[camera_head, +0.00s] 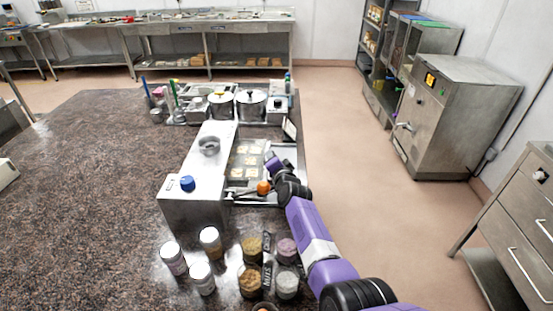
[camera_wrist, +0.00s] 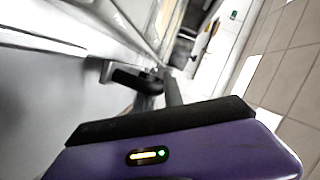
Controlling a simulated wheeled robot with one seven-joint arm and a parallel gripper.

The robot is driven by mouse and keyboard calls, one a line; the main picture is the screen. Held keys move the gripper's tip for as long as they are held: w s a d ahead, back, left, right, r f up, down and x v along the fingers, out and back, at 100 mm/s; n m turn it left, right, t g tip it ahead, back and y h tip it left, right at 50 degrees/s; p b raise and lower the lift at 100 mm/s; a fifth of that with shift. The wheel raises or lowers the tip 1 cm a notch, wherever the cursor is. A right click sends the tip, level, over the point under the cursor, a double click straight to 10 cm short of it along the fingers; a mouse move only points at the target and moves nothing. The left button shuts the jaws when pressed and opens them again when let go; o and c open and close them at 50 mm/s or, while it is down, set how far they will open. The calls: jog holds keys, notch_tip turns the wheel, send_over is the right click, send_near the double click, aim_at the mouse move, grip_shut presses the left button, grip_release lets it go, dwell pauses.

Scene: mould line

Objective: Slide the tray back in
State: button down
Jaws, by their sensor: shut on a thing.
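The tray (camera_head: 264,147) lies on the right side of a long metal machine (camera_head: 178,208) on the counter. It sticks out to the right from under the machine's top and holds several pale square pieces. My gripper (camera_head: 272,160) is at the tray's right side, coming in from the lower right. In the wrist view, the dark fingers of my gripper (camera_wrist: 150,82) are shut at a small metal bracket or handle (camera_wrist: 106,70) beside a long metal edge. The exact contact is partly hidden by the fingers and blurred.
Jars (camera_head: 201,277) and cups of toppings (camera_head: 287,284) stand in front of the machine. Two lidded pots (camera_head: 251,104) stand behind it. An orange knob-like thing (camera_head: 263,188) is close to my wrist. Open floor (camera_head: 340,150) lies right of the counter.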

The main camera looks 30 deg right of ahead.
jog(key=c, duration=1.5)
grip_release()
jog(key=shift+s+a+f, duration=0.1)
jog(key=shift+a+f, duration=0.15)
jog(key=shift+a, duration=0.05)
jog(key=shift+c, duration=0.2)
jog(key=shift+o, duration=0.4)
jog(key=shift+d, duration=0.1)
jog(key=shift+r, duration=0.1)
jog(key=shift+s+a+r+p, duration=0.2)
jog(key=shift+s+p, duration=0.15)
jog(key=shift+s, duration=0.1)
jog(key=shift+p+v, duration=1.05)
jog(key=shift+v, duration=2.35)
jog(key=shift+d+f, duration=0.1)
